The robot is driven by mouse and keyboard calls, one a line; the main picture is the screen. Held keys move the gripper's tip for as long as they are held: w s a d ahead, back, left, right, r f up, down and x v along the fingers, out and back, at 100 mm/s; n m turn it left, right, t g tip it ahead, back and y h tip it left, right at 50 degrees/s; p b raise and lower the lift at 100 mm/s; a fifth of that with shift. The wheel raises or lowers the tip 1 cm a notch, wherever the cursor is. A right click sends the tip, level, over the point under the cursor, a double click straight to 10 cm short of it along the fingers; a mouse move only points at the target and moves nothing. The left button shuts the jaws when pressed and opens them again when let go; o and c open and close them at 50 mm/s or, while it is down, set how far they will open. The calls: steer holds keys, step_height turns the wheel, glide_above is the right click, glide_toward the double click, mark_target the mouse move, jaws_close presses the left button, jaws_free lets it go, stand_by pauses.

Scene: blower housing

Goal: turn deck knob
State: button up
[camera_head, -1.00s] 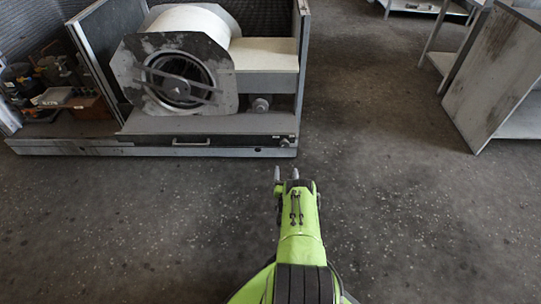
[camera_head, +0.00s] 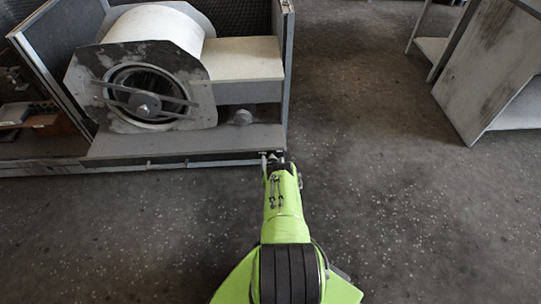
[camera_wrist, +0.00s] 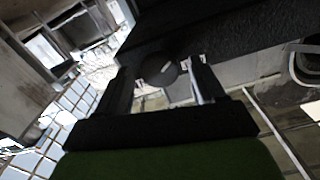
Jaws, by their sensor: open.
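The deck knob (camera_wrist: 162,71) shows in the wrist view as a dark round knob with a pale mark on its face. It lies between the two fingers of my gripper (camera_wrist: 163,78), near their tips. The fingers are open, with a gap visible on the knob's sides; I cannot tell whether either finger touches it. In the head view my gripper (camera_head: 272,157) is at the right end of the deck's front edge (camera_head: 190,158), where it largely hides the knob.
The blower housing (camera_head: 145,75) stands above the deck, with a crossbar over its round opening. Another round fitting (camera_head: 241,117) sits farther back. A side panel (camera_head: 287,60) rises on the right. A grey cabinet (camera_head: 485,75) stands at the far right. The floor between is clear.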

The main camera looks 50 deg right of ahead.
steer(key=c, duration=1.1)
steer(key=shift+o, duration=0.2)
steer(key=shift+n, duration=0.3)
steer(key=n, duration=0.4)
steer(key=shift+w+a+n, duration=0.1)
steer(key=shift+n, duration=0.2)
steer(key=n, duration=0.5)
steer(key=shift+w, duration=0.1)
steer(key=n, duration=0.5)
steer(key=shift+a+f+n, duration=0.1)
steer(key=shift+a+n, duration=0.05)
steer(key=shift+n, duration=0.25)
steer(key=n, duration=0.5)
steer(key=shift+f+n, duration=0.1)
steer(key=shift+n, duration=0.2)
